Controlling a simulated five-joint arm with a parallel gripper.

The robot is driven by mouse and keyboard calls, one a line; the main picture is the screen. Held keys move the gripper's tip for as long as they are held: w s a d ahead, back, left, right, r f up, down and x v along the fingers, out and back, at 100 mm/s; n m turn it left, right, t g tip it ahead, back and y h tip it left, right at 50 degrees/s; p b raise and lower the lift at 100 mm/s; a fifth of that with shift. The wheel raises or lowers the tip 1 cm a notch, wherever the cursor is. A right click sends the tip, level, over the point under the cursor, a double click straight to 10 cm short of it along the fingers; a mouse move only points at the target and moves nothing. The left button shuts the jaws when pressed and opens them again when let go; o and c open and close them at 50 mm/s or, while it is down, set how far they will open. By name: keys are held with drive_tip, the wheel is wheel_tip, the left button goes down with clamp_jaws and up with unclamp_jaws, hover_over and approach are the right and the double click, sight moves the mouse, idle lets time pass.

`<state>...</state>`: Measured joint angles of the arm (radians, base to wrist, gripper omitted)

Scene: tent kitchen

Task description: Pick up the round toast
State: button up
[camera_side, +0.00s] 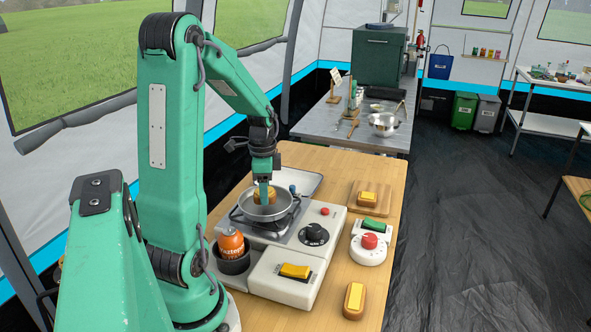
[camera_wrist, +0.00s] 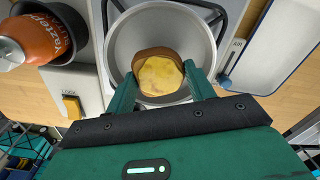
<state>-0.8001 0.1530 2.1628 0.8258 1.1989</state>
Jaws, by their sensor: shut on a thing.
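The round toast (camera_side: 264,191) is brown at the edge with a yellow top. It is between the fingers of my gripper (camera_side: 264,185), over the metal pan (camera_side: 282,213) on the stove. In the wrist view the toast (camera_wrist: 160,75) sits between the two green fingertips of my gripper (camera_wrist: 160,84), which are shut on its sides. The pan (camera_wrist: 124,45) is behind and around it in that view. I cannot tell for sure whether the toast's underside touches the pan.
An orange can (camera_side: 231,243) stands in a dark pot left of a white box with a yellow switch (camera_side: 294,271). A tray (camera_side: 300,181) lies behind the pan. Yellow pieces on wooden boards (camera_side: 378,209) and a red-knobbed timer (camera_side: 369,250) are at right.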

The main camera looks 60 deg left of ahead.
drive_tip(key=shift+w+d+r, duration=0.1)
drive_tip(key=shift+d+r, duration=0.1)
drive_tip(key=shift+r, duration=0.45)
drive_tip(key=shift+w+d+r, duration=0.1)
drive_tip(key=shift+d+r, duration=0.05)
drive_tip(key=shift+r, duration=0.45)
drive_tip(key=w+d+r, duration=0.2)
drive_tip(key=d+r, duration=0.4)
drive_tip(key=d, duration=0.4)
drive_tip(key=shift+w+d+r, duration=0.2)
drive_tip(key=shift+w+d, duration=0.1)
drive_tip(key=w+a+f+n, duration=0.2)
drive_tip(key=w+a+f, duration=0.1)
drive_tip(key=w+a, duration=0.4)
drive_tip(key=w+a+f+n, duration=0.2)
drive_tip(key=w+a+f, duration=0.2)
drive_tip(key=w+a, duration=0.4)
drive_tip(key=a, duration=0.4)
drive_tip(key=shift+w+f, duration=0.2)
drive_tip(key=shift+f, duration=0.1)
hover_over(289, 184)
wheel_tip(289, 184, down, 7)
